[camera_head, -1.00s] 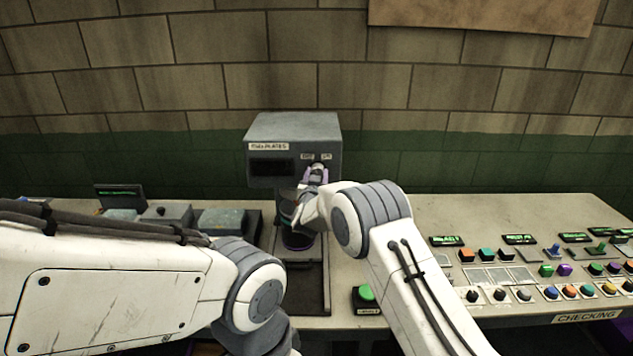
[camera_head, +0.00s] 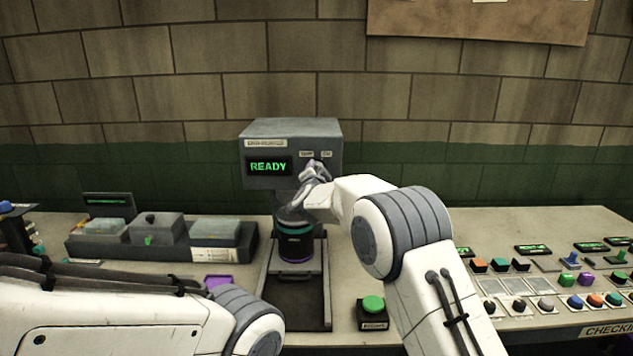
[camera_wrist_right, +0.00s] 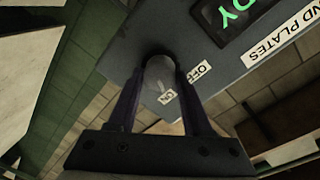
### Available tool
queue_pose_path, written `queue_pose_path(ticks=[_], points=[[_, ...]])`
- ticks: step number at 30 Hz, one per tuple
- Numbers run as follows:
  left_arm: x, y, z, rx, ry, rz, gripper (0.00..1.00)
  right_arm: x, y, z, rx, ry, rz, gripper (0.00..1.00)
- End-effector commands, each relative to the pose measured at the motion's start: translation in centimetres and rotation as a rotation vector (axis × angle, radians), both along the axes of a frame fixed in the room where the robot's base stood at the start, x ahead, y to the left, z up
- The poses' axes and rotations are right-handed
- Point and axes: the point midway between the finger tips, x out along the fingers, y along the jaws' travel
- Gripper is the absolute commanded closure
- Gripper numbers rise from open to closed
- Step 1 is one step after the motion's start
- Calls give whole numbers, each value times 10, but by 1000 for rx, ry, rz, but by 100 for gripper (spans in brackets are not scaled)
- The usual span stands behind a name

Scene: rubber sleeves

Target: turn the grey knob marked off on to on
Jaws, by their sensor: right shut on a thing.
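The grey knob (camera_wrist_right: 160,76) sits on the front of a grey machine box (camera_head: 293,130), between labels reading OFF and ON in the right wrist view. My right gripper (camera_wrist_right: 160,82) has its two dark fingers shut on the knob, one on each side. In the head view my right gripper (camera_head: 314,172) hides most of the knob. The box's screen (camera_head: 268,167) is lit and reads READY in green. My left arm is at the lower left; its gripper is out of view.
A dark cylinder with a teal band (camera_head: 295,238) stands under the box. A green button (camera_head: 373,304) is on the counter in front. A tray of grey boxes (camera_head: 160,243) lies to the left, and a panel of coloured buttons (camera_head: 535,280) to the right.

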Motion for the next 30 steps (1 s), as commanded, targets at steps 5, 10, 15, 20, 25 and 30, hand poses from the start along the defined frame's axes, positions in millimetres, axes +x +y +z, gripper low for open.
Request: queue_pose_path(ticks=[5,10,15,20,25,30], points=[[0,0,-9,0,0,0,50,0,0,-1,64,-1,0,100],[0,0,-12,0,0,0,50,0,-1,0,92,-1,0,100],[0,0,-12,0,0,0,50,0,-1,0,100,0,0,100],[0,0,-12,0,0,0,50,0,-1,0,101,0,0,100],[0,0,-12,0,0,0,50,0,-1,0,100,0,-1,23],[0,0,-12,0,0,0,50,0,-1,0,99,0,0,20]])
